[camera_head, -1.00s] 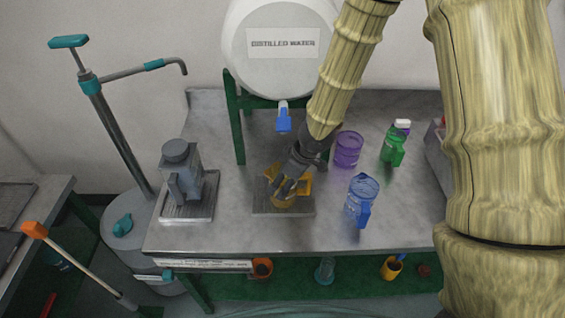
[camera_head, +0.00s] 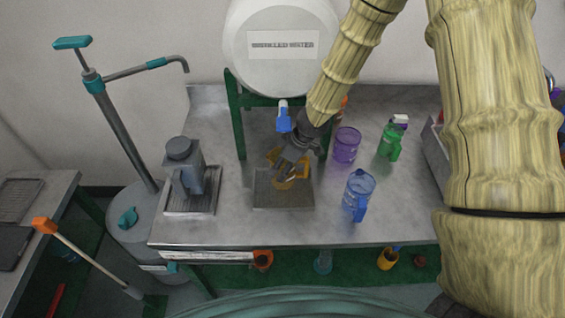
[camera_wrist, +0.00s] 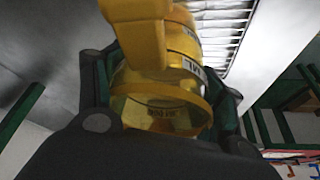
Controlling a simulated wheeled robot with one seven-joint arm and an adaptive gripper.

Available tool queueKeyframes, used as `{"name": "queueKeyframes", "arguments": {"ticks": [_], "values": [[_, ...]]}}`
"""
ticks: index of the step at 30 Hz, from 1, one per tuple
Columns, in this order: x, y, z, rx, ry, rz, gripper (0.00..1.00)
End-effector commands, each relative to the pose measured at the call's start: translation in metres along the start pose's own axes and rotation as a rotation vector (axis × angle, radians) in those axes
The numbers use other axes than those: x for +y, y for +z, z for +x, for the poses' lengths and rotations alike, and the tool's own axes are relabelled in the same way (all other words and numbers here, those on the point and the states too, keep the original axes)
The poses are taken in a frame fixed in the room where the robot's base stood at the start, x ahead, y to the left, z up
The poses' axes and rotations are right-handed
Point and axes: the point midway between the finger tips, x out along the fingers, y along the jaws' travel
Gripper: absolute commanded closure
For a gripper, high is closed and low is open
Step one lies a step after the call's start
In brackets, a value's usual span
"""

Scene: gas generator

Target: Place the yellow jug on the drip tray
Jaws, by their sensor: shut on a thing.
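The yellow jug (camera_head: 299,163) is mostly hidden behind my gripper (camera_head: 291,172) in the head view. In the wrist view the yellow jug (camera_wrist: 165,95) fills the middle, between my dark fingers, with its handle toward the camera. My gripper is shut on it. The drip tray (camera_head: 283,197) is a grey ribbed plate on the bench, below the blue tap (camera_head: 283,117). The jug shows over the back part of the tray. Whether it touches the tray is unclear.
The white distilled water tank (camera_head: 282,62) is above on a green frame (camera_head: 236,118).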

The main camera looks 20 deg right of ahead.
Motion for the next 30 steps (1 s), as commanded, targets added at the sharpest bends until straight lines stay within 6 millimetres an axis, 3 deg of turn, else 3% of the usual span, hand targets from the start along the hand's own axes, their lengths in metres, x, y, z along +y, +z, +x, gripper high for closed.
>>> {"name": "queueKeyframes", "arguments": {"ticks": [14, 15, 18, 30], "values": [[0.0001, 0.0013, 0.0042, 0.000, 0.001, -0.002, 0.71], [0.0001, 0.0010, 0.0033, 0.000, 0.001, -0.002, 0.24], [0.0001, 0.0010, 0.0033, 0.000, 0.001, -0.001, 0.08], [0.0002, -0.0001, 0.0006, 0.001, 0.001, -0.001, 0.08]]}}
